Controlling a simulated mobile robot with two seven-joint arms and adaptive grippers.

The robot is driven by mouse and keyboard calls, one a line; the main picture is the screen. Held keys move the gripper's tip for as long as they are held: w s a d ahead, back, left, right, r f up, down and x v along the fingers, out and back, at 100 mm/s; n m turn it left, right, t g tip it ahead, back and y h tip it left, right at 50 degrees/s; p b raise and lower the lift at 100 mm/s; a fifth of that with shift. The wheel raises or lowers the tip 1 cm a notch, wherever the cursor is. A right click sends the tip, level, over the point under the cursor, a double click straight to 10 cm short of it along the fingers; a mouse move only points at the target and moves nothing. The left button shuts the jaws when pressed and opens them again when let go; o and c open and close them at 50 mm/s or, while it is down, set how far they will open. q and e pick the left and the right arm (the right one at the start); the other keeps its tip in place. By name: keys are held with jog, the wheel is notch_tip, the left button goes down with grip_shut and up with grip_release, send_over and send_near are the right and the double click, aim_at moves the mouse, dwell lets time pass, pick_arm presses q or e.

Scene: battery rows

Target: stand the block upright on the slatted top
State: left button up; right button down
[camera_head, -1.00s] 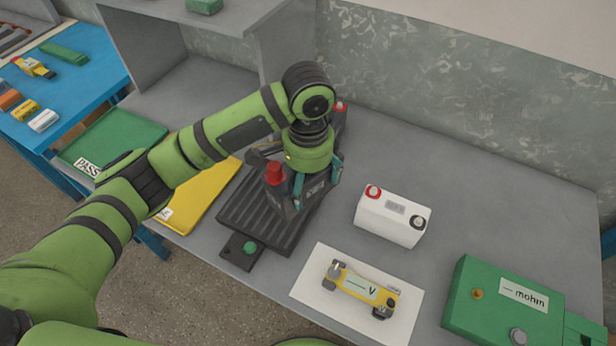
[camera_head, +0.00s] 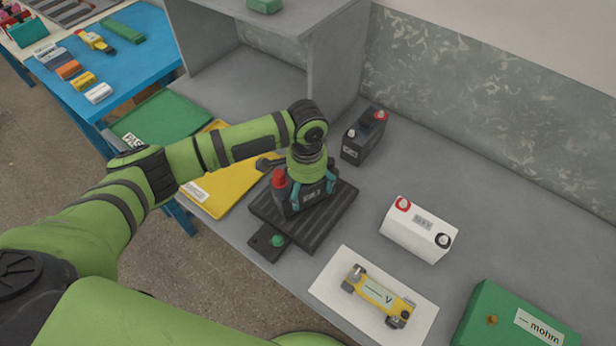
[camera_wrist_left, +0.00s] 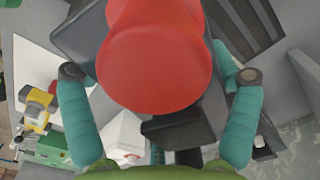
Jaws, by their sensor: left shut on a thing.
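The block is a dark grey battery (camera_head: 291,201) with a red terminal cap (camera_head: 279,177) and a pale label on its side. It stands about upright over the black slatted top (camera_head: 334,215); whether its base touches the slats is hard to tell. My left gripper (camera_head: 307,190) is above it with teal fingers shut on its body. In the left wrist view the red cap (camera_wrist_left: 155,55) fills the middle between the two fingers, and the slatted top (camera_wrist_left: 250,22) shows at upper right. The hand hides much of the block's top. My right gripper is out of view.
Another dark battery (camera_head: 364,138) stands behind the slatted top. A white battery (camera_head: 418,233), a white card (camera_head: 338,300) with a yellow device (camera_head: 377,291) and a green box (camera_head: 500,325) lie to the right. A yellow tray (camera_head: 222,196) and green tray (camera_head: 155,118) lie left.

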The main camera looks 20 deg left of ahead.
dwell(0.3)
pick_arm(q)
jog(key=o, duration=1.4)
jog(key=shift+f, duration=0.15)
jog(key=shift+o, duration=0.2)
jog(key=shift+s, duration=0.1)
notch_tip(320, 180, up, 12)
jog(key=shift+r+b, duration=0.15)
jog(key=shift+b, duration=0.65)
